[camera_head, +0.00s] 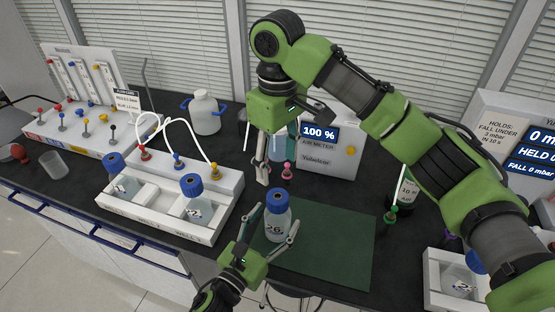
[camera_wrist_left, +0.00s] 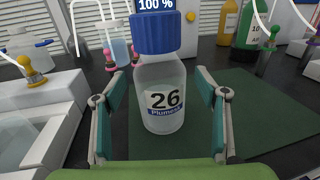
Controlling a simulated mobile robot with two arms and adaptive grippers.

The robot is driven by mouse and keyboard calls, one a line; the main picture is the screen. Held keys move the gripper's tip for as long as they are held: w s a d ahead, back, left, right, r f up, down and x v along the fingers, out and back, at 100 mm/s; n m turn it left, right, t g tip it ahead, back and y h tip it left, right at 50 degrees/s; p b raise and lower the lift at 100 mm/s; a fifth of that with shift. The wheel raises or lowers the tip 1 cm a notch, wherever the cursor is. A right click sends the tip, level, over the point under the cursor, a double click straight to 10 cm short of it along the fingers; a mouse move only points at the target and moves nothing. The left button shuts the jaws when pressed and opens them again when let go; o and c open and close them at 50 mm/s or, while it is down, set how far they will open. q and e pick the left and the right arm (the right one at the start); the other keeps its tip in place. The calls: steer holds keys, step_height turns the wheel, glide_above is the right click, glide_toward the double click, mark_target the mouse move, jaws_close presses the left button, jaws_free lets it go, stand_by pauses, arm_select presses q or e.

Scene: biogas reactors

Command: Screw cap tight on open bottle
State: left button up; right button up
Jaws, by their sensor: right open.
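A clear bottle labelled 26 (camera_head: 277,226) stands upright on a dark green mat (camera_head: 335,245). A blue cap (camera_head: 277,201) sits on its neck; how tight it is cannot be told. My left gripper (camera_head: 275,217) is open, with one finger on each side of the bottle. In the left wrist view, gaps show between the bottle (camera_wrist_left: 163,95) and both fingers (camera_wrist_left: 160,110); the blue cap (camera_wrist_left: 156,32) rises above them. My right gripper (camera_head: 277,155) is open and points down, behind and above the bottle in the head view. Its far finger is partly hidden.
A white tray (camera_head: 160,222) with two blue-capped bottles stands left. The gas meter box (camera_head: 335,160) is behind the mat, with pink-knobbed fittings (camera_head: 287,172) close to my right gripper. Another white tray (camera_head: 432,275) stands at right. The mat's right part is clear.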

arm_select(q)
steer(key=v, duration=1.2)
stand_by(0.4)
